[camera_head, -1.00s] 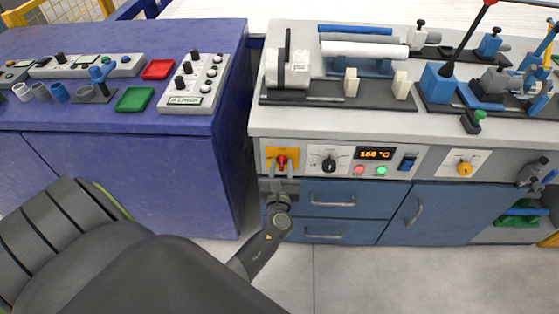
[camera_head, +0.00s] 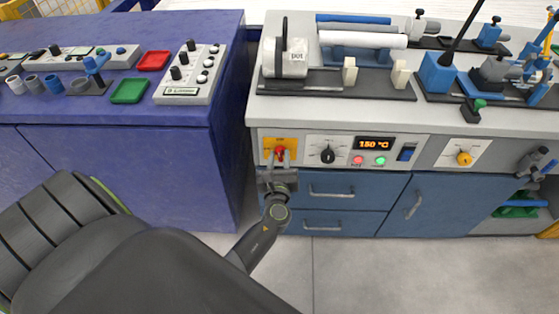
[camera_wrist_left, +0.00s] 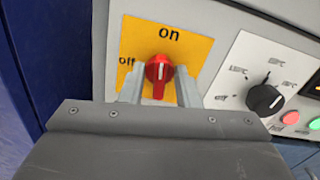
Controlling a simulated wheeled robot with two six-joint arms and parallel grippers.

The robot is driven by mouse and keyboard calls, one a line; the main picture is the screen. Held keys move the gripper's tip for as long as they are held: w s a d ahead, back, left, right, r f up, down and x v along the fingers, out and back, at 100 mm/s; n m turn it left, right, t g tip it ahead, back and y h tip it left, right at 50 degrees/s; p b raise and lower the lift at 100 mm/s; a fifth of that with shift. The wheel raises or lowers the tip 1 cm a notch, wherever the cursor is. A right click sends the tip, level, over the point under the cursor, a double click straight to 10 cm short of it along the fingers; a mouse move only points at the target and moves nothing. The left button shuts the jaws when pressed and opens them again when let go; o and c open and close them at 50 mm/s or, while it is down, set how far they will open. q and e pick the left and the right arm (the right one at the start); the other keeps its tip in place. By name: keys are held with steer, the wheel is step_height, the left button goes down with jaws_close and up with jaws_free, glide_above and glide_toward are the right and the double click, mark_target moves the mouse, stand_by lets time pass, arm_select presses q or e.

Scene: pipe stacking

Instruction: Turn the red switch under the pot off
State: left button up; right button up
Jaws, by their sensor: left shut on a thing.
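The red switch (camera_head: 281,154) sits on a yellow plate (camera_wrist_left: 133,36) at the left end of the cabinet's front panel, below the pot (camera_head: 284,65). In the left wrist view the red knob (camera_wrist_left: 160,70) has a white mark pointing up, toward the word "on"; "off" is to its left. My left gripper (camera_head: 279,161) reaches up from below, with one finger on each side of the knob, and is shut on it. Its fingers (camera_wrist_left: 159,84) show close up in the wrist view. My right gripper is not in view.
Drawers (camera_head: 331,191) lie below. A purple cabinet (camera_head: 120,170) stands to the left. Open floor is in front.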

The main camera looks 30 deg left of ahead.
arm_select(q)
steer(key=shift+f+n+b, duration=0.2)
steer(key=shift+n+b, duration=0.45)
steer(key=shift+n, duration=0.25)
steer(key=shift+n+b, duration=0.35)
steer(key=shift+n, duration=0.15)
steer(key=n+b, duration=0.3)
steer(key=n, duration=0.1)
steer(key=shift+a+n, duration=0.1)
steer(key=shift+n, duration=0.3)
steer(key=n+b, duration=0.4)
steer(key=n, duration=0.1)
steer(key=shift+f+n, duration=0.1)
steer(key=shift+n, duration=0.3)
steer(key=shift+s+a+n+b, duration=0.1)
steer(key=shift+n+b, duration=0.95)
steer(key=shift+n, duration=0.35)
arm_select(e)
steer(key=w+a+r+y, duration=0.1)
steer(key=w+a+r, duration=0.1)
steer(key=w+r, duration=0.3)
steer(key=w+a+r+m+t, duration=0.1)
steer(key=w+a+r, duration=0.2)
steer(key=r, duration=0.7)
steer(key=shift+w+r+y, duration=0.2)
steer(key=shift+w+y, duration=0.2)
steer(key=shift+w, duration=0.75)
arm_select(q)
steer(key=o, duration=0.6)
